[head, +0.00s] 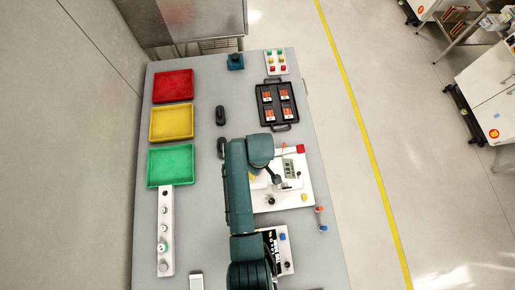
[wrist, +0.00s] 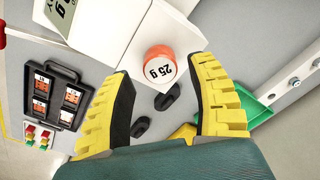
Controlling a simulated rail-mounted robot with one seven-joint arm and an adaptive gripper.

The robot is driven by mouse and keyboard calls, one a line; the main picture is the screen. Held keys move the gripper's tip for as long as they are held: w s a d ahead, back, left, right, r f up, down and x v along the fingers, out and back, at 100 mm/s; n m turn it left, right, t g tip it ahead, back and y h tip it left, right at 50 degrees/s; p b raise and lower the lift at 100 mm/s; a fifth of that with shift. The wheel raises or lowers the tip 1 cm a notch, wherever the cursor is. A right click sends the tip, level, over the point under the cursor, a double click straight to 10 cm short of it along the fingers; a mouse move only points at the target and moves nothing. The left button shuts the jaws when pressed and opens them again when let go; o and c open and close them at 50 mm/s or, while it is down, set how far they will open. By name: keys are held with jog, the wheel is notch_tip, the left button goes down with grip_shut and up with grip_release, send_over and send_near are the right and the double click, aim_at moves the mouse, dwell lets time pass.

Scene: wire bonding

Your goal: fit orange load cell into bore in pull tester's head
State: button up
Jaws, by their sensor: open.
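The orange load cell (wrist: 160,64), with a round white face marked "25 g", stands at the white head block of the pull tester (wrist: 130,25) in the wrist view. The bore is hidden behind the cell, and I cannot tell how deep the cell sits. My gripper (wrist: 163,72) is open, its yellow, black-padded fingers on either side of the cell with gaps showing. A display on the tester (wrist: 62,12) reads "25 g". In the head view the pull tester (head: 292,185) stands on a white base, and my arm hides the cell.
Red (head: 173,86), yellow (head: 171,123) and green (head: 171,165) trays line the left side. A black carrier (head: 265,117) with orange-labelled parts lies beyond the tester. A white strip with knobs (head: 166,215) lies at the left. An orange-topped peg (head: 319,209) stands at the right edge.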

notch_tip(320, 180, up, 9)
jog(key=shift+s+d, duration=0.15)
jog(key=shift+d, duration=0.05)
dwell(0.5)
